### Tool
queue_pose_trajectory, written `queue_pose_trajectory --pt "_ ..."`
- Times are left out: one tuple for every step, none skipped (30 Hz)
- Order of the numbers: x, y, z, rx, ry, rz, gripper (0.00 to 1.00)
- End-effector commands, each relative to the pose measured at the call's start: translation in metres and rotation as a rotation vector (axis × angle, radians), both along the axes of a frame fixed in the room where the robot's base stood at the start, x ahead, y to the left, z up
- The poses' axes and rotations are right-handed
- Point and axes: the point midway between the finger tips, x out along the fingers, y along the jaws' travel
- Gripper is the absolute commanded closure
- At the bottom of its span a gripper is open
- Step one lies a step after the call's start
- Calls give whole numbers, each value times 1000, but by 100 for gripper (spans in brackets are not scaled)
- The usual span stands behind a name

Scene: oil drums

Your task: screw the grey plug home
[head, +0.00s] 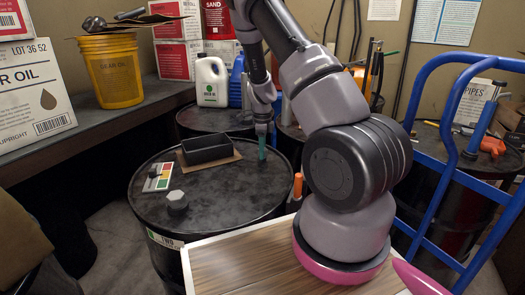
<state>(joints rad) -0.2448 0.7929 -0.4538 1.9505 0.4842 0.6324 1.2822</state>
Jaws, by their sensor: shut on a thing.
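The grey plug (177,201) is a hex-headed piece on the near left part of the front black drum's lid (225,205). Whether it sits in a threaded hole, and how deep, I cannot tell. My gripper (262,137) points down at the far right part of the same lid, well away from the plug. It is shut on a slim teal-green upright piece (262,152), whose lower end is at or just above the lid. The fingers are small and dark here, so the exact grip is unclear.
A black open tray (207,148) on cardboard and a colour-striped card (158,177) lie on the lid. An orange-handled thing (297,186) stands at its right edge. More drums with jugs (211,82) stand behind. A blue hand truck (452,120) is at right. The lid's front middle is clear.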

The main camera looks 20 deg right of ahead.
Motion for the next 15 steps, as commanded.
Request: queue_pose_trajectory --pt "0 0 0 -1 1 -43 100" --pt "0 0 0 0 0 -60 100" --pt "0 0 0 0 0 -72 100" --pt "0 0 0 1 -1 -75 100" --pt "0 0 0 1 -1 -75 100" --pt "0 0 0 1 -1 -74 100" --pt "0 0 0 1 -1 -74 100" --pt "0 0 0 1 -1 -73 100" --pt "0 0 0 1 -1 -73 100" --pt "0 0 0 0 0 -75 100" --pt "0 0 0 0 0 -84 100" --pt "0 0 0 0 0 -116 100" --pt "0 0 0 -2 0 -153 100" --pt "0 0 -1 -2 0 -202 100" --pt "0 0 -1 -2 2 -279 100"
